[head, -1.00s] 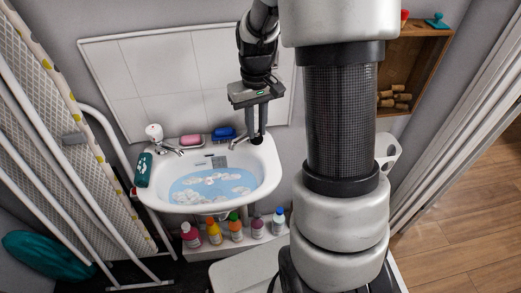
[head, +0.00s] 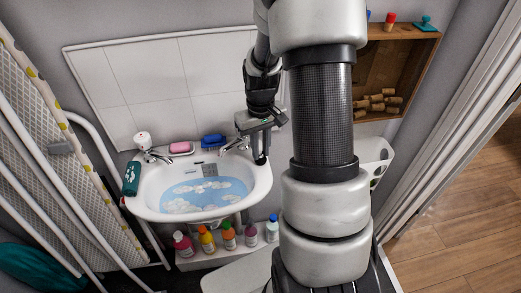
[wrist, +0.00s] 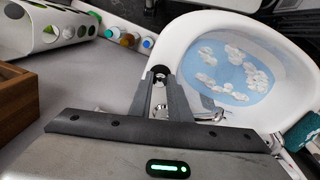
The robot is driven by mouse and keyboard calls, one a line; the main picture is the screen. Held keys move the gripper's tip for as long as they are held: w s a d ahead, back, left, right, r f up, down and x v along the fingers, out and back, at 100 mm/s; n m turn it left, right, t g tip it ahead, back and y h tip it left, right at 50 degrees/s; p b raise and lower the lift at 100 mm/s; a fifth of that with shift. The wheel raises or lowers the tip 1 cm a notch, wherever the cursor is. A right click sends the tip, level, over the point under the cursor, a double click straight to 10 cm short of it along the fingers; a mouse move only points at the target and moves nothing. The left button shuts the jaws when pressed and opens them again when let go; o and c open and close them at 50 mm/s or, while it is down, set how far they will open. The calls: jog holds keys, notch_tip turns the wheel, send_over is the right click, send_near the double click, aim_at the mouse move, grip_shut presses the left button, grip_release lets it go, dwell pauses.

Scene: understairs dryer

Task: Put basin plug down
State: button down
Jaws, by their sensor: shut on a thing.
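The basin plug (head: 260,161) is a small black piece at the tips of my gripper (head: 259,151). My gripper points down and is shut on it at the basin's right back corner. In the wrist view the dark plug (wrist: 160,70) shows between the fingertips (wrist: 159,82), beside the white rim. I cannot tell whether the plug touches the rim. The white basin (head: 262,186) holds blue water with white foam. It also shows in the wrist view (wrist: 180,38).
Two taps (head: 236,145) stand on the basin's back edge, with a pink soap (head: 180,147) and a blue soap (head: 213,140) between them. Several bottles (head: 229,236) stand below the basin. A wooden shelf (head: 400,75) is at the right. A drying rack fills the left.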

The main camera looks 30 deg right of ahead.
jog(key=shift+f, duration=0.2)
jog(key=c, duration=1.7)
grip_release()
jog(key=shift+o, duration=0.2)
jog(key=shift+r, duration=0.1)
